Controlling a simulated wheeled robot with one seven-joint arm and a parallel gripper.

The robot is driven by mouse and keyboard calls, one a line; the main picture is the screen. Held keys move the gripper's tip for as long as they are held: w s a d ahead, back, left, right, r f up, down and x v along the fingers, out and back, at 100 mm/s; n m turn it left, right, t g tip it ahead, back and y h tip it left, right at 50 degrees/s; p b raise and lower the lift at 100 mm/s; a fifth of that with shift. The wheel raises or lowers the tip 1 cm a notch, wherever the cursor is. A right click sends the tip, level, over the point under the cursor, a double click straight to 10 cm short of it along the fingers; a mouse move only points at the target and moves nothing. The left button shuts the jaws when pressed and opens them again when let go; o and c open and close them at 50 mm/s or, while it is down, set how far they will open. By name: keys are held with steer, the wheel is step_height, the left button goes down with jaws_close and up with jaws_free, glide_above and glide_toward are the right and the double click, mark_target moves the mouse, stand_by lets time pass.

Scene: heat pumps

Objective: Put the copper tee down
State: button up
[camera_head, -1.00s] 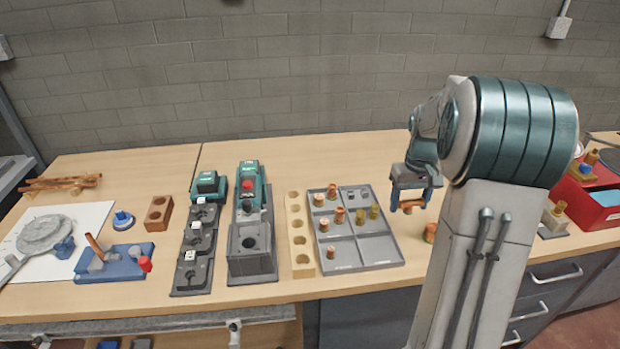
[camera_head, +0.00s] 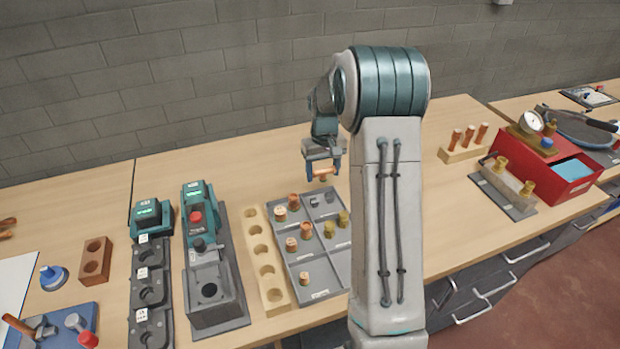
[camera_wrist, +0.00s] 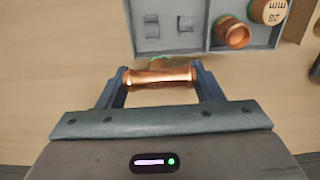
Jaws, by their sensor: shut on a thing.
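My gripper (camera_head: 322,174) is shut on the copper tee (camera_head: 321,177). In the wrist view the tee (camera_wrist: 160,77) lies crosswise between the two fingers of my gripper (camera_wrist: 161,84), its shiny tube pointing left and right. A small greenish-brown part shows just beyond the tube; I cannot tell whether it belongs to the tee. My gripper is near the back edge of the grey compartment tray (camera_head: 317,258), and in the wrist view the tray's rim (camera_wrist: 173,53) lies just beyond the tee. I cannot tell how high the tee is above the table.
The tray holds several copper and brass fittings (camera_head: 305,230) and small grey pieces (camera_head: 322,199). A pale wooden block with holes (camera_head: 264,262) stands left of it. A red box (camera_head: 562,175) and a rack with copper tubes (camera_head: 463,152) stand right. Table behind the tray is clear.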

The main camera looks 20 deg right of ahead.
steer(key=w+a+f, duration=0.1)
steer(key=w, duration=0.1)
steer(key=shift+w+a+f+p, duration=0.3)
steer(key=shift+a+f, duration=0.05)
steer(key=shift+f, duration=0.05)
step_height(320, 180, down, 4)
steer(key=shift+r+p, duration=0.1)
steer(key=shift+p, duration=0.5)
steer(key=shift+f, duration=0.2)
steer(key=shift+f, duration=0.25)
steer(key=o, duration=1.2)
steer(key=shift+r, duration=0.1)
steer(key=shift+o, duration=0.2)
steer(key=shift+r, duration=0.1)
